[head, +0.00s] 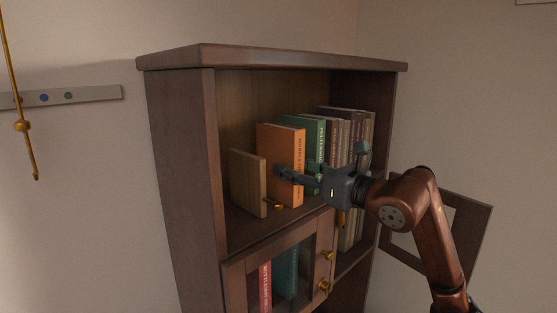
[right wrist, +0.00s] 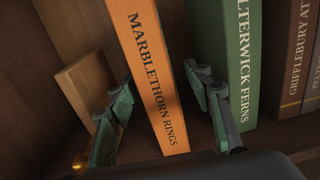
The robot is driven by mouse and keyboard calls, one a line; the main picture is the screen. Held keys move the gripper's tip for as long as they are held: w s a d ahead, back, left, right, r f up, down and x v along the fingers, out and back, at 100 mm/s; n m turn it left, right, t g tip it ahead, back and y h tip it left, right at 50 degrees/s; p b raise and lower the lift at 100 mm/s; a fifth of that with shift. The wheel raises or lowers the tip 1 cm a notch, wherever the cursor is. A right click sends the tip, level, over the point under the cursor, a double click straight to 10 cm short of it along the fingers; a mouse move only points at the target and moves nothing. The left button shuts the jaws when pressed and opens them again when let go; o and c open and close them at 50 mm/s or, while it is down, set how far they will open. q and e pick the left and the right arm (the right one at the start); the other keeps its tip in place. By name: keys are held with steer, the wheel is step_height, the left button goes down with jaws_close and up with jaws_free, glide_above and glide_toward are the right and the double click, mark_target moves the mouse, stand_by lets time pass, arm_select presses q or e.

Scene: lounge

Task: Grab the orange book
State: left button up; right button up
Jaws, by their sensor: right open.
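The orange book (head: 278,150) stands upright on the upper shelf of the dark wooden bookcase, between a wooden bookend and a green book. My right gripper (head: 295,174) is at its spine, with the arm coming in from the right. In the right wrist view the orange book (right wrist: 148,80) shows its spine lettering "Marblethorn Rings". My open right gripper (right wrist: 163,120) has one finger on each side of the spine; whether either finger touches it, I cannot tell. My left gripper is not in view.
The wooden bookend (head: 249,182) is left of the orange book. The green book (head: 312,135) and several darker books (head: 350,125) stand to the right. Below is a glass-fronted door (head: 240,282) with brass knobs. A wall rail (head: 85,95) is at left.

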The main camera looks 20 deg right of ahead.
mark_target(280, 163)
steer(key=p+x, duration=0.2)
steer(key=x, duration=0.2)
steer(key=shift+a+r, duration=0.1)
steer(key=shift+r, duration=0.1)
steer(key=shift+w+a+f, duration=0.1)
steer(key=shift+w+a, duration=0.05)
steer(key=shift+w, duration=0.2)
steer(key=c, duration=0.6)
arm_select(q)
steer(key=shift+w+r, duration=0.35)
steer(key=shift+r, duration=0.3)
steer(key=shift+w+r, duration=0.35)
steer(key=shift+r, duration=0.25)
arm_select(e)
jaws_close()
